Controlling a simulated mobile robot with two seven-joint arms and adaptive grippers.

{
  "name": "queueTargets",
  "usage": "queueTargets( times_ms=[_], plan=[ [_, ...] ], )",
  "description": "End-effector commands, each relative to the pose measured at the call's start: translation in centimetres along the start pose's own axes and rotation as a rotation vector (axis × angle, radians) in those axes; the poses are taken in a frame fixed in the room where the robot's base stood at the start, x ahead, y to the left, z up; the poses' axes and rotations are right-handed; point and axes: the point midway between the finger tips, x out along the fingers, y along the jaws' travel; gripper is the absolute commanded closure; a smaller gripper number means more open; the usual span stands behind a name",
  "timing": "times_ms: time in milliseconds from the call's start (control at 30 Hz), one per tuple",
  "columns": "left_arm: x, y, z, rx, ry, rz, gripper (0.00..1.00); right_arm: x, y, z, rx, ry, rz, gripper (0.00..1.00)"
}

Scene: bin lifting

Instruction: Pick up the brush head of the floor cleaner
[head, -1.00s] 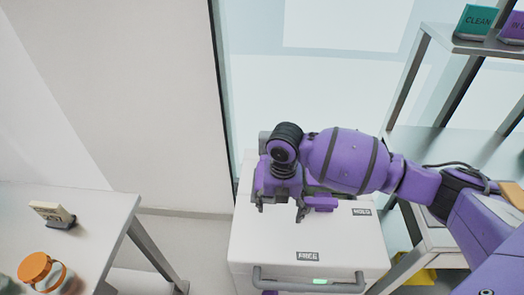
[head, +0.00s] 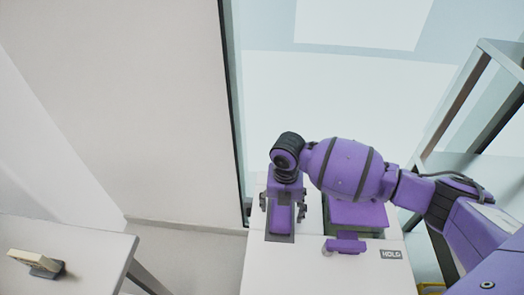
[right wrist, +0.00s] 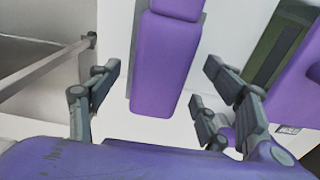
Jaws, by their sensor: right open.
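A long purple block with a grey edge (head: 282,219), which may be the brush head, lies on the white top of a cabinet-like unit. My right gripper (head: 282,208) is open over it, with one finger on each side. In the right wrist view the same purple block (right wrist: 166,62) shows between the open fingers (right wrist: 163,70), apart from both. I cannot tell the height of the gripper above it. My own arm hides part of the unit's top. My left gripper is out of view.
A second, wider purple piece (head: 358,214) and a small purple part (head: 345,244) sit right of the block, near a dark label (head: 391,254). A metal shelf rack (head: 480,100) stands right. A pale table (head: 85,245) with a small item (head: 36,262) is at left.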

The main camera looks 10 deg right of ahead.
Motion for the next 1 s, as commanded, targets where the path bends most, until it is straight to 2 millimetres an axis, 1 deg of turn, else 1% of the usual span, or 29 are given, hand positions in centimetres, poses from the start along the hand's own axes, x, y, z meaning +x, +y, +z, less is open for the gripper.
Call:
queueTargets(
  times_ms=[33, 100, 167, 300, 400, 433, 833, 867, 1000],
  plan=[
    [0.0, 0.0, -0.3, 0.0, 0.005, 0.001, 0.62, 0.8, 0.0, -0.1, 0.001, 0.004, -0.001, 0.28],
    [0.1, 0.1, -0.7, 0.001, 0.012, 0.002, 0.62, 1.7, 0.0, -0.1, 0.0, 0.003, -0.001, 0.28],
    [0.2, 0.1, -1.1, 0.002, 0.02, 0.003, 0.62, 2.1, 0.0, -0.1, -0.001, 0.002, -0.001, 0.28],
    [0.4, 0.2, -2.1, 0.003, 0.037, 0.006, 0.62, 2.4, 0.0, -0.1, -0.001, 0.001, -0.001, 0.28],
    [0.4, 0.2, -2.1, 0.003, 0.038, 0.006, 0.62, 2.4, 0.0, -0.1, -0.001, 0.001, -0.001, 0.28],
    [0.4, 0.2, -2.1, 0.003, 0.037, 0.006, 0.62, 2.4, 0.0, -0.1, -0.001, 0.001, -0.001, 0.29],
    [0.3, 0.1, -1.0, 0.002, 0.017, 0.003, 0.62, 2.3, 0.0, -0.1, -0.001, 0.001, -0.001, 0.82],
    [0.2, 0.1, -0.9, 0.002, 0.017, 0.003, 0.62, 2.3, 0.0, -0.1, -0.001, 0.0, 0.0, 0.83],
    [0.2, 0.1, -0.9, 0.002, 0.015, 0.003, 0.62, 2.3, 0.0, -0.1, -0.001, 0.0, 0.0, 0.83]
  ],
)
